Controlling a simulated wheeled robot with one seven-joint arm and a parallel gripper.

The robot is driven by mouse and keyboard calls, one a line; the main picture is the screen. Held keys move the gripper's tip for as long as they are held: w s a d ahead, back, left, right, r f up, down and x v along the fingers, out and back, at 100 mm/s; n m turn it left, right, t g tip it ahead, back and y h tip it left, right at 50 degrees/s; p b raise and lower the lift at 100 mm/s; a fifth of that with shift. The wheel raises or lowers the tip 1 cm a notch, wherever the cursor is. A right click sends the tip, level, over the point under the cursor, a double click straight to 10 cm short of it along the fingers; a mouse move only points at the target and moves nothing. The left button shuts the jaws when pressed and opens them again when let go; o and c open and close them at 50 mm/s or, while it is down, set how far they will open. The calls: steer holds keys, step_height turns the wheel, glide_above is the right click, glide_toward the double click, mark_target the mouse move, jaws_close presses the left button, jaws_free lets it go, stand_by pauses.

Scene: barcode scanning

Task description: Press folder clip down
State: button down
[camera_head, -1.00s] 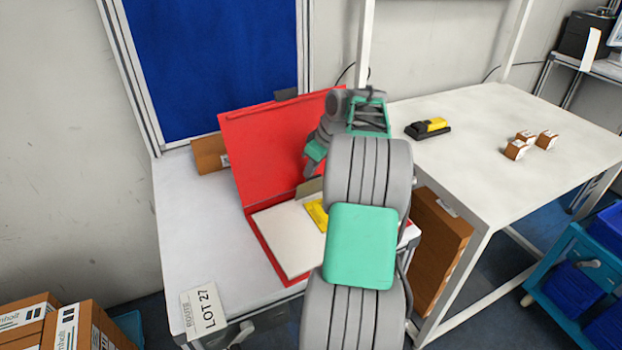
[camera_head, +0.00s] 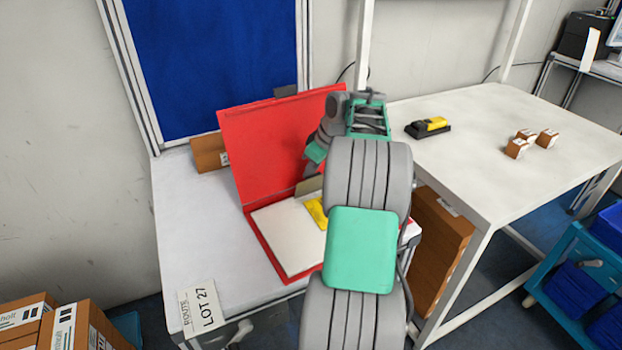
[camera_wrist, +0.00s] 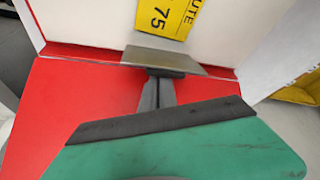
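A red folder (camera_head: 272,150) stands open on the left table, its cover raised at the back. White paper (camera_head: 282,238) lies on its lower half, with a yellow label (camera_head: 316,213) partly hidden by my arm. The folder clip (camera_head: 309,186) is a grey-olive metal plate at the paper's back edge. My gripper (camera_wrist: 165,120), green with a dark edge, is close to the clip; contact is unclear.
A brown box (camera_head: 208,154) sits behind the folder. The right table (camera_head: 470,160) holds a yellow-black device (camera_head: 429,127) and several small brown boxes (camera_head: 516,148).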

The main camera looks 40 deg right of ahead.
steer(key=shift+s+a+f, duration=0.15)
steer(key=shift+s+f, duration=0.05)
steer(key=shift+f, duration=0.4)
steer(key=shift+s+a+f, duration=0.15)
steer(key=shift+f, duration=0.45)
steer(key=shift+s+f+b, duration=0.15)
steer(key=shift+s+b, duration=0.25)
steer(key=shift+b, duration=0.1)
steer(key=shift+w, duration=0.4)
steer(key=shift+s+r, duration=0.2)
steer(key=shift+r, duration=0.15)
steer(key=shift+d, duration=0.2)
steer(key=shift+r, duration=0.15)
step_height(320, 180, up, 9)
steer(key=p, duration=0.8)
